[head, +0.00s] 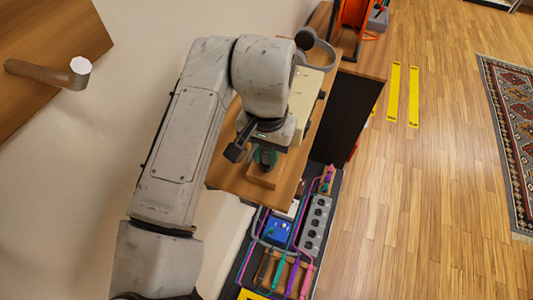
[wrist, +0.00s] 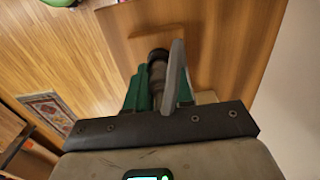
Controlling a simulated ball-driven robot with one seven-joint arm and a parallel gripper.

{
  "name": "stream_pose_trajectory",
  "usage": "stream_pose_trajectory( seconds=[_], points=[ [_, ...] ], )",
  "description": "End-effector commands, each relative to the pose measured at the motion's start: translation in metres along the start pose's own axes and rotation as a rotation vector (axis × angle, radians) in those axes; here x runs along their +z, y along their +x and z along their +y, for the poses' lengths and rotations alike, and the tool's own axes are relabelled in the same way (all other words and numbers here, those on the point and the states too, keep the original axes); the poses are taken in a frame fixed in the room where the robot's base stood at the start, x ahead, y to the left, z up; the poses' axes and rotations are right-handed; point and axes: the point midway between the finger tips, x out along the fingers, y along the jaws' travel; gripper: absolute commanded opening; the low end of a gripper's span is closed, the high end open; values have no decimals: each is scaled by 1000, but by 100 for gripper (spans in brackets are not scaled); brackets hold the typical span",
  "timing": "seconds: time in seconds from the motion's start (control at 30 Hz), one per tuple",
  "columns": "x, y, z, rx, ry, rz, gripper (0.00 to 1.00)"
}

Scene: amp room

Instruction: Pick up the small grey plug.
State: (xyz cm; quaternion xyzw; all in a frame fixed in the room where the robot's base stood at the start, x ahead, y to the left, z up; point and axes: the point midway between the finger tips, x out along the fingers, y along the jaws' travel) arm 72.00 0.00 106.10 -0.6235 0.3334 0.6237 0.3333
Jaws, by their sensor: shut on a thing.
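My gripper (wrist: 155,85) has green fingers with a grey inner pad and is shut on the small grey plug (wrist: 157,56). The plug looks like a dark, short cylinder, and its round end shows between the fingers in the wrist view. The fingers hide most of its body. In the head view my gripper (head: 265,158) is at the near end of the wooden bench, just over a small wooden block (head: 263,178). I cannot make out the plug there, and cannot tell whether it touches the surface beneath.
A pale box (head: 306,95) stands on the wooden bench (head: 233,184) beside my wrist. Below the near end is a case with a grey socket strip (head: 315,224), a blue device (head: 277,231) and coloured cables. An orange reel (head: 350,14) stands farther back.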

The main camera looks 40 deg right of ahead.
Motion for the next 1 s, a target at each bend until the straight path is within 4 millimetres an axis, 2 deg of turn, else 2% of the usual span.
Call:
stream_pose_trajectory(
  seconds=[0.33, 0.47, 0.57, 0.83, 1.0],
  points=[
    [0, -5, 0, 0, 0, 1, 0],
    [-1, -17, 0, -3, 1, 2, 0],
    [-1, -33, 2, -3, 4, 3, 0],
    [3, -91, 49, -9, 8, -1, 0],
    [5, -108, 90, -4, 10, 1, 0]
  ],
)
